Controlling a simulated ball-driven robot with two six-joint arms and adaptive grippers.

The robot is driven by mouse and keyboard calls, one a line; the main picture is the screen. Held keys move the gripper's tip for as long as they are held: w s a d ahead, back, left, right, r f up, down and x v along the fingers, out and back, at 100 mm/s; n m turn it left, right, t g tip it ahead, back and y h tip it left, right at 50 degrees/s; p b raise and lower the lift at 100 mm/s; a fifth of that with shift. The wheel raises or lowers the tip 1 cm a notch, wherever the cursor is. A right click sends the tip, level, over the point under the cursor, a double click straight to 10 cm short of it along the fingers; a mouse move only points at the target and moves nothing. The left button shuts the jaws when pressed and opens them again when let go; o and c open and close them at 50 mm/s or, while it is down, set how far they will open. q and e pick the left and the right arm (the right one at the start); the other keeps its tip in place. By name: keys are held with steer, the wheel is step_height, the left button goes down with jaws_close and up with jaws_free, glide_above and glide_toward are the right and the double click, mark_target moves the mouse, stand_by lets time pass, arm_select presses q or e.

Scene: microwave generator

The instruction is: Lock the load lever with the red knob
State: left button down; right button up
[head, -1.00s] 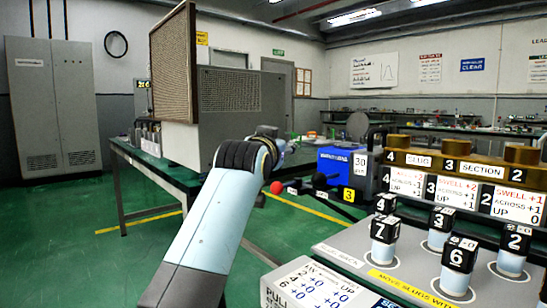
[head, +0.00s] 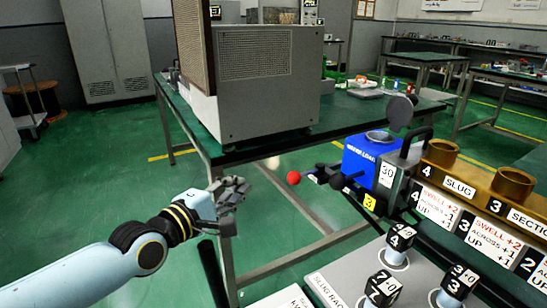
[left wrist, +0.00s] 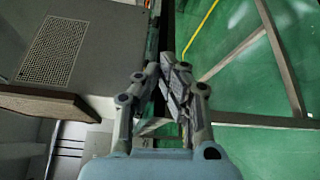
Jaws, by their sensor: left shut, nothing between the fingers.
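The red knob (head: 293,178) is a small red ball on a dark lever beside the blue load box (head: 363,158). My right gripper is not in view.
A green-topped table (head: 235,148) bears a grey cabinet (head: 265,80) behind my left gripper. At the right are a brass-topped slug and section panel (head: 470,190) and a grey slug rack (head: 345,275) with several numbered slugs. Open green floor (head: 80,190) lies at the left.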

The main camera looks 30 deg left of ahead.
mark_target(307, 173)
arm_select(q)
steer(key=w+d+b, duration=0.3)
steer(key=w+d, duration=0.1)
steer(key=w, duration=0.4)
steer(key=shift+w+d+b, duration=0.2)
steer(key=shift+b, duration=0.2)
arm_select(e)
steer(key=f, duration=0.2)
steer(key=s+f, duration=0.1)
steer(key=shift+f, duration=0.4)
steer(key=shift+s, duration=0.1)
